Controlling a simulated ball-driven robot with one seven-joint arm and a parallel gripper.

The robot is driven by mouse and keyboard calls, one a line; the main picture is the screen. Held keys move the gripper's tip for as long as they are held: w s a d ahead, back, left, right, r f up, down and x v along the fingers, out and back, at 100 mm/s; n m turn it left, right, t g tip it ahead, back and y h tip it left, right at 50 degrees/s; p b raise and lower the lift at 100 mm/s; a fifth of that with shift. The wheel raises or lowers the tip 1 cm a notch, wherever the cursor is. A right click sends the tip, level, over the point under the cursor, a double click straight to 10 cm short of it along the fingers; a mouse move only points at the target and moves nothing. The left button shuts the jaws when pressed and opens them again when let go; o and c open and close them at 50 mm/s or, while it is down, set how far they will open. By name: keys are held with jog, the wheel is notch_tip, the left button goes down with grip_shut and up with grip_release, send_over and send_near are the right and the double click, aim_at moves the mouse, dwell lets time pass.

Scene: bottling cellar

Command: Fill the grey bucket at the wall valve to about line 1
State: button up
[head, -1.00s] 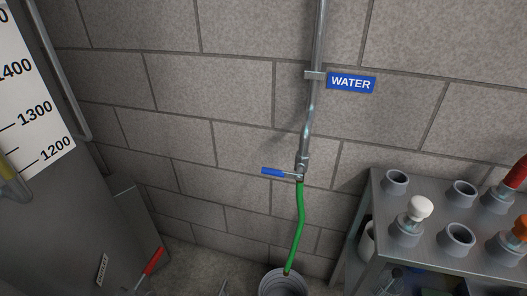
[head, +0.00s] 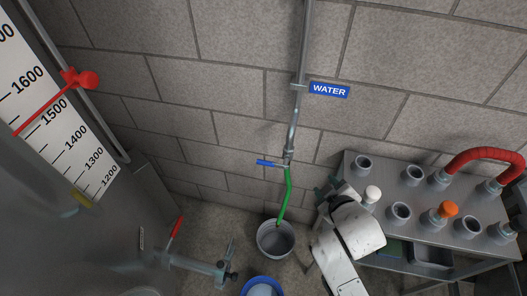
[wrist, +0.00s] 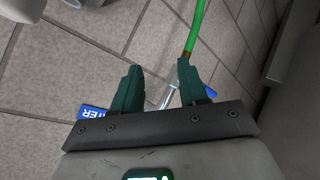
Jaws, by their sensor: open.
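The grey bucket (head: 276,240) stands on the floor at the wall. The green hose (head: 285,195) hangs from the wall valve (head: 288,158) with its lower end in the bucket's mouth. The valve's blue lever (head: 264,162) points left, crosswise to the pipe. I cannot make out any water or lines in the bucket. My gripper (head: 327,188) is right of the hose, apart from the lever. In the wrist view my gripper (wrist: 160,82) is open and empty, with the hose (wrist: 197,28) and a blue lever end (wrist: 211,92) beyond its fingers.
A blue bucket (head: 262,284) stands in front.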

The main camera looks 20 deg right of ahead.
jog(key=w+a+n+t+y, duration=0.1)
jog(key=w+a+n+t, duration=0.25)
jog(key=w+n, duration=0.2)
jog(key=n+t+y, duration=0.2)
jog(key=n+y, duration=0.3)
jog(key=n, duration=0.3)
send_near(264, 163)
jog(key=x, duration=1.1)
jog(key=shift+s+d+f+b, duration=0.1)
jog(key=shift+d+f+b, duration=0.05)
jog(key=shift+f+b, duration=0.2)
grip_shut()
